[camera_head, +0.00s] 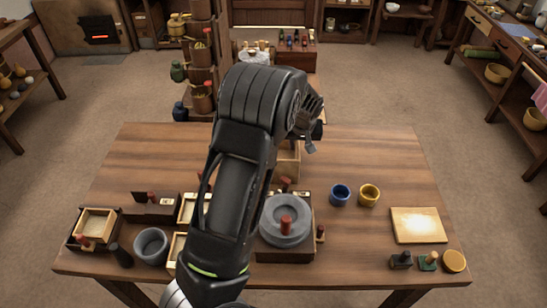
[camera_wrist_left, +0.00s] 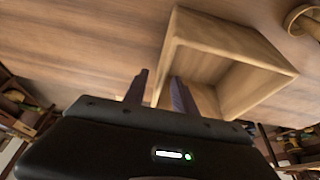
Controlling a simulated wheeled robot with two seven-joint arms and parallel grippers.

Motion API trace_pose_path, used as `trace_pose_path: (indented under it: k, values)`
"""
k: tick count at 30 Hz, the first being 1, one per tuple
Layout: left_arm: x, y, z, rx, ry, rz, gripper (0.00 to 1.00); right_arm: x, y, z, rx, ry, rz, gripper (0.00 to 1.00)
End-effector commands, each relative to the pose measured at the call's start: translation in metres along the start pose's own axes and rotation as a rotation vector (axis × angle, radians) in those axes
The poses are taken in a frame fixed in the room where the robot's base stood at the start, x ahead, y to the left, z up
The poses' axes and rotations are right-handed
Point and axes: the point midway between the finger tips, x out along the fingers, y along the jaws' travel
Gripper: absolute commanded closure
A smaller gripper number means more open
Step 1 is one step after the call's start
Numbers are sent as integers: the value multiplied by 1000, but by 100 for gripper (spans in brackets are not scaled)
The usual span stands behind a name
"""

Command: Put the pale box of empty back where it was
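A pale, open-topped wooden box (camera_head: 288,160) is at the middle of the table, partly hidden behind my left arm in the head view. In the left wrist view the box (camera_wrist_left: 235,55) looks empty where its inside shows. My left gripper (camera_head: 312,128) is over the box's far side in the head view. In the left wrist view the left gripper's fingers (camera_wrist_left: 159,88) are apart, one on each side of a box wall. I see a gap between them and no clear grip. My right gripper is not in view.
A grey quern (camera_head: 284,228) stands in front of the box. Blue (camera_head: 340,195) and yellow (camera_head: 369,195) cups stand to its right, then a pale board (camera_head: 418,225). A dark tray (camera_head: 72,240), a grey bowl (camera_head: 151,246) and small boxes fill the left front. The back right is clear.

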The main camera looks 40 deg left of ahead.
Motion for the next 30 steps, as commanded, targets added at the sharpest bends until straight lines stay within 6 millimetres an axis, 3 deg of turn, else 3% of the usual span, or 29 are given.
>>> trace_pose_path:
  k: [5, 15, 30]
  values:
    - [6, -1, -1, 0, -1, -2, 67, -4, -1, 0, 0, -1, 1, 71]
    - [50, -2, -2, 0, -2, -2, 67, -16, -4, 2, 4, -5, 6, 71]
    - [52, -2, -2, 0, 0, 0, 67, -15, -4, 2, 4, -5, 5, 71]
